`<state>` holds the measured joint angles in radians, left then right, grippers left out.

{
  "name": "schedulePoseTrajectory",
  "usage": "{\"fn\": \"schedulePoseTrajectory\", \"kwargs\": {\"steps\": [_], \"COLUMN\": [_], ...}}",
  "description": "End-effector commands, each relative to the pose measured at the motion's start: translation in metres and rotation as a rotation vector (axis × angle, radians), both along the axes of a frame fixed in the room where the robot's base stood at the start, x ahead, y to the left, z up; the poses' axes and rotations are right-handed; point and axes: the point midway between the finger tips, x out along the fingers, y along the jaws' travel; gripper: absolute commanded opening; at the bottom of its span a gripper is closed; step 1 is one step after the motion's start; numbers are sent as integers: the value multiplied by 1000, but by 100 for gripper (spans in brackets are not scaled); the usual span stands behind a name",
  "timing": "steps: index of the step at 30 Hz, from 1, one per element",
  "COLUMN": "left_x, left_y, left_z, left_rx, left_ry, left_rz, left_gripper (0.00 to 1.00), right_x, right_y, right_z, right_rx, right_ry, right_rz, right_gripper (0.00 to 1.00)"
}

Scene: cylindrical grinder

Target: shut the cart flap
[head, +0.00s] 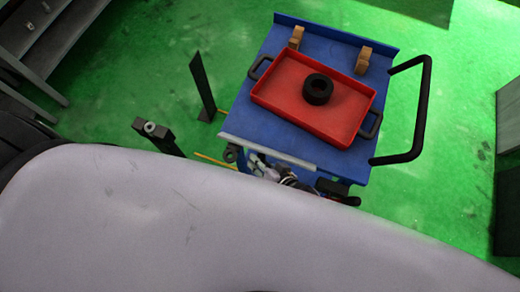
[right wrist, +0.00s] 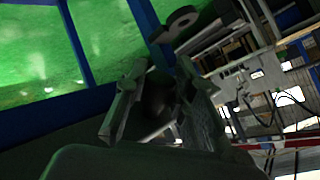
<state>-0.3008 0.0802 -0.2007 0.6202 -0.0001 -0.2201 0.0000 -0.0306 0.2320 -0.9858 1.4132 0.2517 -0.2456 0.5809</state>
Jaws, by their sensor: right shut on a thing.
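The blue cart (head: 240,117) stands right of centre in the head view. A pale grey strip (head: 268,152) along its near edge looks like the top of the cart flap; the flap's face is hidden from above. My right gripper (head: 275,173) is just below this strip, partly hidden by my own pale body. In the right wrist view the fingers of my right gripper (right wrist: 160,103) are closed around a dark part, with a pale bar crossing beside them. The part looks like a piece of the flap, but it is too dark to be sure. My left gripper is not in view.
A red tray (head: 270,96) with a black ring (head: 317,89) lies on the cart top, near two tan blocks (head: 363,60). A black push handle (head: 424,110) juts out right. A dark post (head: 202,84) stands left of the cart.

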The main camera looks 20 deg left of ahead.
Motion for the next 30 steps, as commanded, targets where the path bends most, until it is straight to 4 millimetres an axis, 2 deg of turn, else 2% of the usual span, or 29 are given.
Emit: {"fn": "schedulePoseTrajectory", "kwargs": {"steps": [1, 4, 15, 22, 30], "left_x": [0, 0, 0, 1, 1], "left_y": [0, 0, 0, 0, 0], "left_z": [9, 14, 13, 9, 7], "left_rx": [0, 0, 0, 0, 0], "left_ry": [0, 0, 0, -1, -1], "left_rz": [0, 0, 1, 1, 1], "left_gripper": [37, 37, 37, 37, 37], "right_x": [2, 2, 5, 7, 9], "right_y": [-1, -1, -1, 0, 0], "right_z": [8, 11, 23, 29, 33], "right_rx": [-2, 2, 14, 21, 24], "right_ry": [41, 136, 457, 592, 668], "right_rz": [3, 1, 0, -1, -2], "right_gripper": [0, 0, 0, 0, 0]}}
